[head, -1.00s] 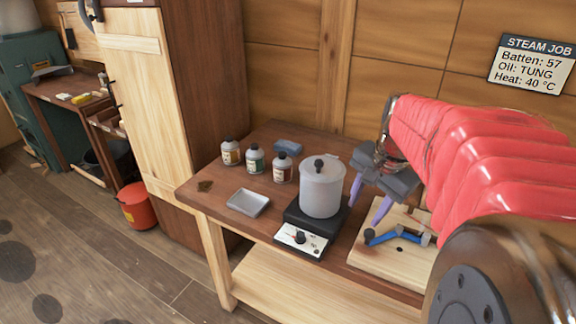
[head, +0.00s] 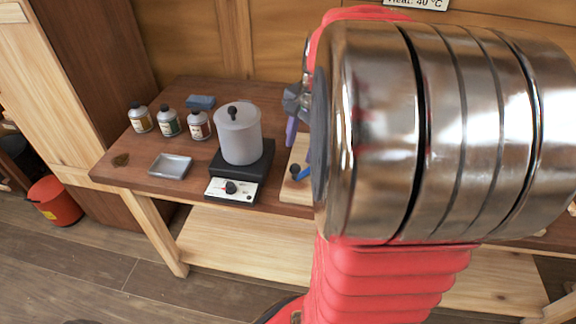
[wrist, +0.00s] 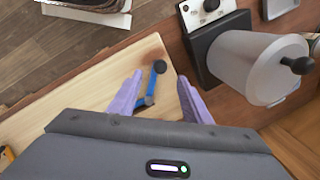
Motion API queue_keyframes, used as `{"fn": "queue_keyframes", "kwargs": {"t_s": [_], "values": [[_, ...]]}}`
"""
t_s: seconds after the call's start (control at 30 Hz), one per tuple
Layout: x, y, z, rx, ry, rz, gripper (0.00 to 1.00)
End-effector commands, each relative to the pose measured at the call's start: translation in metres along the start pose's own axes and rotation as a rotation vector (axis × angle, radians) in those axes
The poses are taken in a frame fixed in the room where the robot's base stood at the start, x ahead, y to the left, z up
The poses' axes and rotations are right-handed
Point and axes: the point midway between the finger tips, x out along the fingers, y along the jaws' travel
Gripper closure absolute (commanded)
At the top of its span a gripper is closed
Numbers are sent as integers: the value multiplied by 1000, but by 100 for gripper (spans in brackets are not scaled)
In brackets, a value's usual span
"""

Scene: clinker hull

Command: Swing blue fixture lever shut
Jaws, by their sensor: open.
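The blue fixture lever (wrist: 151,82) lies on a pale wooden board (wrist: 85,97) in the wrist view. It has a dark round knob (wrist: 160,66) at its far end. My gripper (wrist: 166,86) is open, with its two purple fingers on either side of the lever in the picture. I cannot tell whether they touch it. In the head view, only a bit of the blue lever (head: 304,172) and its knob show at the board's (head: 294,187) left part. My arm hides the rest of the board and most of the gripper.
A grey lidded pot (head: 239,135) stands on a black hotplate (head: 243,160) just left of the board. Several bottles (head: 170,121), a blue block (head: 201,101) and a grey tray (head: 169,166) are farther left.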

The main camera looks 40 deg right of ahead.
Motion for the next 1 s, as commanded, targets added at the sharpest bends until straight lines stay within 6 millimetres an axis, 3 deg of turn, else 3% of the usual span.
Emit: {"fn": "queue_keyframes", "kwargs": {"t_s": [0.6,0.8,1.0], "values": [[95,0,1,-2,-3,3,56],[109,0,1,-1,-1,1,56],[110,0,0,-1,0,0,56]]}}
